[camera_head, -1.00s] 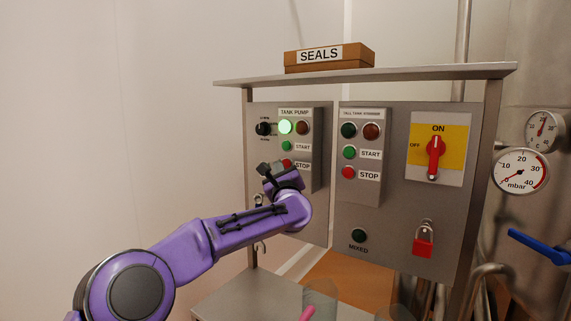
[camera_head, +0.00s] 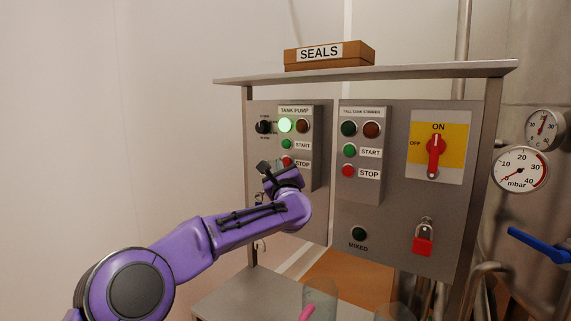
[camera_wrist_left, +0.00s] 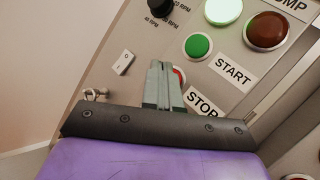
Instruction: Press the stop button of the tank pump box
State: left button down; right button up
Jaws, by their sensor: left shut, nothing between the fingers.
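The tank pump box (camera_head: 298,180) is on the left of the grey panel, with a lit green lamp (camera_head: 286,125), a dark red lamp (camera_head: 302,126) and a green start button (camera_head: 286,144). Its red stop button (camera_head: 287,161) is mostly hidden behind my left gripper (camera_head: 265,166). In the left wrist view, a sliver of the stop button (camera_wrist_left: 179,75) shows beside the shut fingers (camera_wrist_left: 161,72), left of the STOP label (camera_wrist_left: 202,104). The fingertips are at or very near the button; I cannot tell whether they touch it. My right gripper is out of view.
The neighbouring box (camera_head: 361,192) has its own start and stop buttons. A red rotary switch (camera_head: 435,157) and a red padlock (camera_head: 423,246) are further right. A SEALS box (camera_head: 330,57) stands on top.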

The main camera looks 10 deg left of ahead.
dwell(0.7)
pick_arm(q)
jog(key=shift+w+d+p, duration=0.2)
jog(key=shift+w+p, duration=0.1)
jog(key=shift+w, duration=0.15)
jog(key=shift+w+d+r+p, duration=0.1)
jog(key=shift+w+p, duration=0.2)
jog(key=shift+p, duration=0.25)
dwell(0.4)
dwell(0.3)
jog(key=b, duration=0.1)
jog(key=s+b, duration=0.1)
jog(key=b, duration=0.1)
jog(key=shift+s+a, duration=0.2)
jog(key=shift+a, duration=0.05)
